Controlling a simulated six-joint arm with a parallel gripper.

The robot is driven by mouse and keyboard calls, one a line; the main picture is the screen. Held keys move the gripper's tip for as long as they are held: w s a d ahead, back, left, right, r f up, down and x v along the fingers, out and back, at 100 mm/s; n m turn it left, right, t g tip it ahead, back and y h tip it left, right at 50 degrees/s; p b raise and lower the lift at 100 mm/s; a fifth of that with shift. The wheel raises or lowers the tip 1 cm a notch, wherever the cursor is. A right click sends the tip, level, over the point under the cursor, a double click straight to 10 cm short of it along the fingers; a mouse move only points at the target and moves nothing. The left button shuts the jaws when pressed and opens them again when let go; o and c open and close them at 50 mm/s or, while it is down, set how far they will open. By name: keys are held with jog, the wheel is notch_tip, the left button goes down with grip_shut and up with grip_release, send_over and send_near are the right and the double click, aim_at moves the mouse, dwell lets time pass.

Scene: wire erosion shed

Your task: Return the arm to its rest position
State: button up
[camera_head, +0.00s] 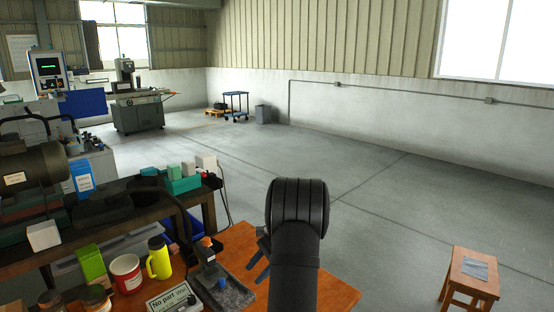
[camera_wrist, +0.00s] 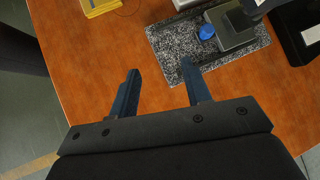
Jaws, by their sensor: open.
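My gripper (camera_wrist: 160,95) is open and empty in the wrist view, its two dark blue fingers apart above the orange-brown bench top (camera_wrist: 95,45). In the head view my black arm reaches over the right side of the bench, and the fingers (camera_head: 261,258) show partly, just left of the arm. The right finger is close to the edge of a speckled grey plate (camera_wrist: 170,50) in the wrist view. I cannot tell how high the fingers are above the bench.
A blue knob (camera_head: 221,283) sits on the speckled plate beside a small device (camera_head: 207,252). A yellow mug (camera_head: 159,258), a red and white tub (camera_head: 127,273) and a green box (camera_head: 92,266) stand left. A wooden stool (camera_head: 470,284) is right.

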jog(key=w+a+r+n+t+h, duration=0.1)
jog(key=a+r+n+t+h, duration=0.1)
jog(key=a+r+n+h, duration=0.5)
jog(key=shift+a+r+n+t+h, duration=0.3)
jog(key=shift+a+r+n, duration=0.65)
jog(key=shift+n, duration=0.55)
